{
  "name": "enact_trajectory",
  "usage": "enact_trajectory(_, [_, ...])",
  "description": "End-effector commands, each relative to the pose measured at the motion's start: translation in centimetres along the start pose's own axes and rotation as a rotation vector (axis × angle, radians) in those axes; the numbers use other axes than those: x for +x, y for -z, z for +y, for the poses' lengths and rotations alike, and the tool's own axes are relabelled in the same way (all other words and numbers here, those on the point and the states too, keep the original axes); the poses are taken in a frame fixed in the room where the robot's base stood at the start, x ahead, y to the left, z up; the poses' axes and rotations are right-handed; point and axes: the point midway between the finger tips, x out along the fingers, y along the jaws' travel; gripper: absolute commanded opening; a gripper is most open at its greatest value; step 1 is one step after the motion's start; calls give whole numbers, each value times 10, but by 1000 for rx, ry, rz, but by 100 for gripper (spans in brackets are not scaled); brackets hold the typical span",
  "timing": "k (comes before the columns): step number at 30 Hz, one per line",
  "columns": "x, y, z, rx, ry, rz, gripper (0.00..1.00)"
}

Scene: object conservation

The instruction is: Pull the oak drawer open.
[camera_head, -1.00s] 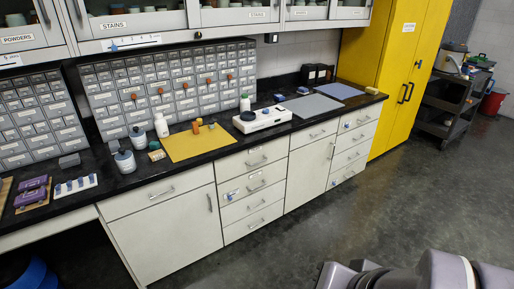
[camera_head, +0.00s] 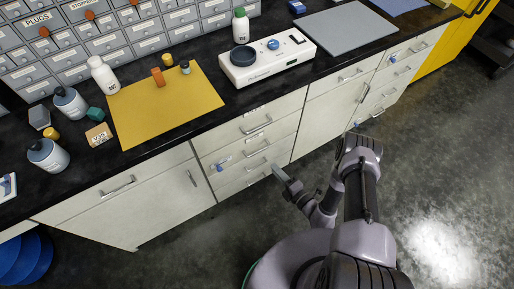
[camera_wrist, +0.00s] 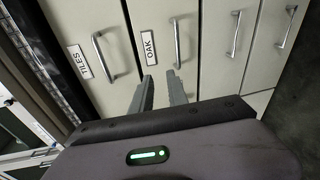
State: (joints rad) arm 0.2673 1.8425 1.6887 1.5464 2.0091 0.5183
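The oak drawer (camera_wrist: 158,52) has a pale front, a white label reading OAK and a grey bar handle (camera_wrist: 177,45). It is shut in the wrist view. In the head view its label is too small to read; by its order it is the second drawer down (camera_head: 235,160) of the left drawer column. My gripper (camera_wrist: 160,76) is open, its two fingers apart and empty. They point at the oak drawer's front; the right fingertip appears close to the handle's near end, and I cannot tell whether it touches. In the head view my gripper (camera_head: 281,173) is low before that column.
The TILES drawer (camera_wrist: 98,70) lies beside it, with two more drawer handles on the other side. A black worktop (camera_head: 180,135) overhangs the drawers and carries a yellow mat (camera_head: 150,120), bottles and a white instrument (camera_head: 290,65).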

Motion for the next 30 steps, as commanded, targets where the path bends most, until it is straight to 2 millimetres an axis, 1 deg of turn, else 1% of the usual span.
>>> enact_trajectory(1, [-9,5,-20,43,22,-38,20])
enact_trajectory(3, [-15,8,-34,77,40,-72,20])
enact_trajectory(5, [-12,8,-40,86,46,-83,20])
enact_trajectory(8, [9,8,-42,83,44,-80,20])
enact_trajectory(12, [52,6,-46,82,43,-76,20])
enact_trajectory(15, [81,4,-47,82,43,-77,20])
enact_trajectory(18, [106,1,-48,83,43,-79,20])
enact_trajectory(21, [127,0,-48,84,43,-79,20])
enact_trajectory(25, [144,-2,-48,84,44,-79,20])
enact_trajectory(30, [154,-4,-47,85,45,-80,20])
